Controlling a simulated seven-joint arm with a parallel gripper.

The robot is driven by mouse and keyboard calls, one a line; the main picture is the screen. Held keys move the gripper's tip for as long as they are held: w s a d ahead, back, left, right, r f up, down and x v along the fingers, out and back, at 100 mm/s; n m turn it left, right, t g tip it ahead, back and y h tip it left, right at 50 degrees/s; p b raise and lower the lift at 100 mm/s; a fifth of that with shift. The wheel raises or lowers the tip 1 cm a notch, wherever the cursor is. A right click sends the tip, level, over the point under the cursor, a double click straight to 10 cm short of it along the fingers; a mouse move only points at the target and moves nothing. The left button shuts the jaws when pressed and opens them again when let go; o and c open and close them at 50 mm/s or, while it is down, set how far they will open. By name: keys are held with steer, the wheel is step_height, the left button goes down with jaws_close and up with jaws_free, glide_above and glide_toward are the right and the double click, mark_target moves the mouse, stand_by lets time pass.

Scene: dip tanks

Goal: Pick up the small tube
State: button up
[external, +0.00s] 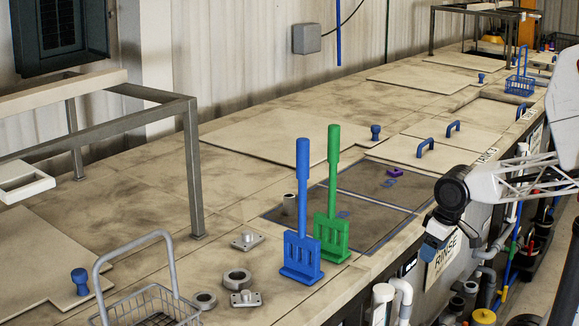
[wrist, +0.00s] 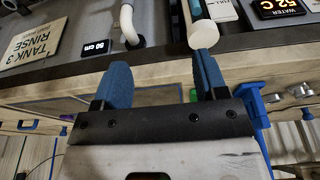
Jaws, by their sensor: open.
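I cannot make out the small tube in the wrist view.
A blue paddle (external: 302,255) and a green paddle (external: 332,235) stand upright in front of the tube. Metal rings (external: 237,278) and a wire basket (external: 150,305) are at the near left. White pipes (external: 400,290) rise along the counter's front.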

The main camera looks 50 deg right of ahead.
steer(key=shift+w, duration=0.1)
steer(key=m+t+y, duration=0.2)
steer(key=m+t, duration=0.9)
steer(key=m, duration=2.5)
glide_toward(294, 197)
steer(key=x, duration=0.3)
steer(key=shift+w+d+r, duration=0.1)
steer(key=shift+d+r, duration=0.1)
steer(key=shift+d, duration=0.05)
steer(key=shift+w+a+f+n+y, duration=0.15)
steer(key=shift+w+n+y, duration=0.1)
steer(key=shift+n, duration=0.35)
steer(key=shift+w+f+n+y, duration=0.2)
steer(key=shift+w+n, duration=0.1)
steer(key=shift+n, duration=0.3)
steer(key=shift+x, duration=1.3)
